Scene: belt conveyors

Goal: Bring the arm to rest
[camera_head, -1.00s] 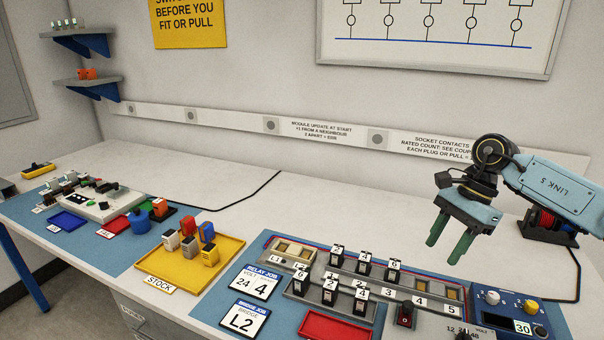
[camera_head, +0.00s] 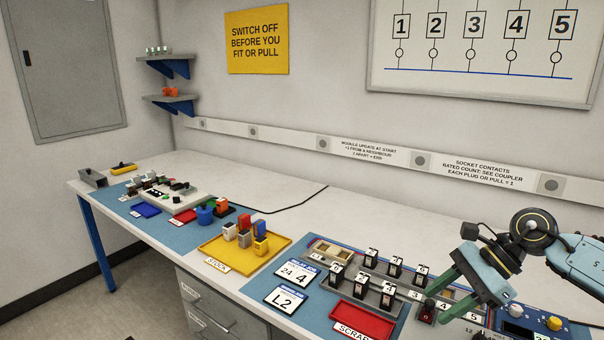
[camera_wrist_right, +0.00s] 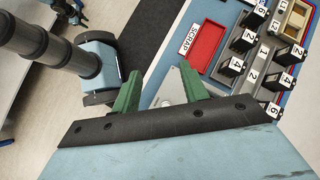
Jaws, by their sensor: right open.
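My right gripper (camera_head: 437,305) is open and empty, with its two green fingers apart, in front of the right part of the relay panel in the head view. In the right wrist view, the open fingers (camera_wrist_right: 162,90) have nothing between them but the bench edge and a grey bracket-like piece beyond. My right arm comes in from the right edge. It hides part of the panel and the control box behind it. My left gripper is not in view.
A red scrap tray (camera_head: 361,319) and a row of numbered black modules (camera_head: 395,267) lie near the gripper. A yellow stock tray (camera_head: 217,246) holds several coloured blocks. Left of it is a blue mat with small parts. Bare bench (camera_head: 300,219) lies behind the trays.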

